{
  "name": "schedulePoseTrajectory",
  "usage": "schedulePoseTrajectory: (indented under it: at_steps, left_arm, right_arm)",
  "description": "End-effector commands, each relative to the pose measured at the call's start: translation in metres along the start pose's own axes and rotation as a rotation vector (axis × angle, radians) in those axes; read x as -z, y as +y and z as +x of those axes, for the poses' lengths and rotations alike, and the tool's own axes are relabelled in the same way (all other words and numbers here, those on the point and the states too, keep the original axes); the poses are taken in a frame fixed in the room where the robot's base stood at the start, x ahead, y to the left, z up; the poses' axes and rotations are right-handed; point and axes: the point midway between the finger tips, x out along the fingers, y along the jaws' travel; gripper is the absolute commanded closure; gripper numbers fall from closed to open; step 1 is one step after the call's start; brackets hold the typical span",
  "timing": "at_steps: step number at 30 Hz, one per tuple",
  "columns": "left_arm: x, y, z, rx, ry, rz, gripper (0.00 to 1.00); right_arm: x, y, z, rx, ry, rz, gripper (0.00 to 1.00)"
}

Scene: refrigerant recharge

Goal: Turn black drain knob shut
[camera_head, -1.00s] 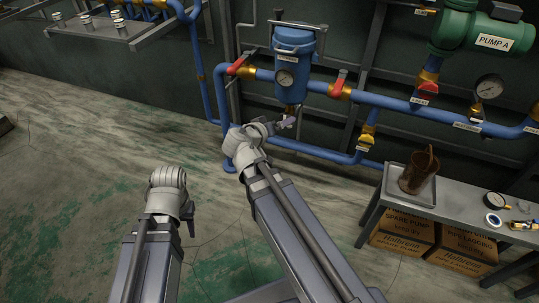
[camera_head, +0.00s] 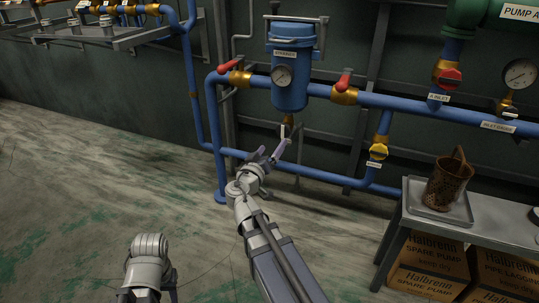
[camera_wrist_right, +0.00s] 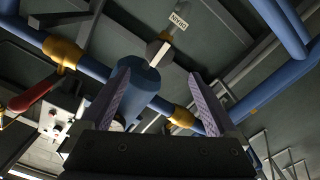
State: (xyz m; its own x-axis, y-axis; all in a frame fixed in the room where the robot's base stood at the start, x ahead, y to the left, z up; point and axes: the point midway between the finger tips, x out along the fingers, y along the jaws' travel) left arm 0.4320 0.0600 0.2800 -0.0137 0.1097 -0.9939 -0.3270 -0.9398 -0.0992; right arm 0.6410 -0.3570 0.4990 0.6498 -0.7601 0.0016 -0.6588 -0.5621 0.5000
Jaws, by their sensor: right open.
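The blue strainer (camera_head: 289,75) hangs on the blue pipe, with a brass drain fitting (camera_head: 288,128) below it. In the right wrist view the drain fitting (camera_wrist_right: 159,50) shows under the strainer, beside a tag reading DRAIN (camera_wrist_right: 180,18). My right gripper (camera_head: 283,148) is just below the drain fitting. In the right wrist view the right gripper (camera_wrist_right: 158,76) is open, its two purple fingers apart with nothing held, and the drain fitting appears between and beyond the fingertips. Of my left arm only a rounded grey joint shows; its gripper is not visible.
Red-handled valves (camera_head: 344,80) sit on the upper pipe either side of the strainer. A lower blue pipe (camera_head: 330,177) runs behind my right gripper. A yellow valve (camera_head: 378,151) is to the right. A grey bench (camera_head: 490,213) carries a tray and rusty container (camera_head: 449,182).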

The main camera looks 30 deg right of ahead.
Motion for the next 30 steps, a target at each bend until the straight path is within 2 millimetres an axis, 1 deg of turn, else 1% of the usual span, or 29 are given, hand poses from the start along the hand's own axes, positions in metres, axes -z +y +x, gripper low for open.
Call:
schedulePoseTrajectory:
  at_steps: [4,7,27,29,30]
  left_arm:
    - [0.000,0.000,-0.001,0.000,0.000,0.000,0.57]
    - [0.000,0.000,-0.001,0.000,0.000,0.000,0.57]
    - [0.000,0.000,-0.001,0.000,0.000,0.000,0.57]
    - [0.000,0.000,-0.001,0.000,0.000,0.000,0.57]
    - [0.000,0.000,-0.001,0.000,0.000,0.000,0.57]
  right_arm:
    - [0.001,0.000,0.004,0.000,-0.001,0.000,0.05]
    - [0.001,0.000,0.012,-0.001,-0.001,0.000,0.05]
    - [0.001,0.000,0.089,-0.001,-0.003,0.000,0.05]
    - [0.001,-0.001,0.096,-0.001,-0.002,0.000,0.05]
    - [0.001,0.000,0.095,0.001,-0.002,0.000,0.08]
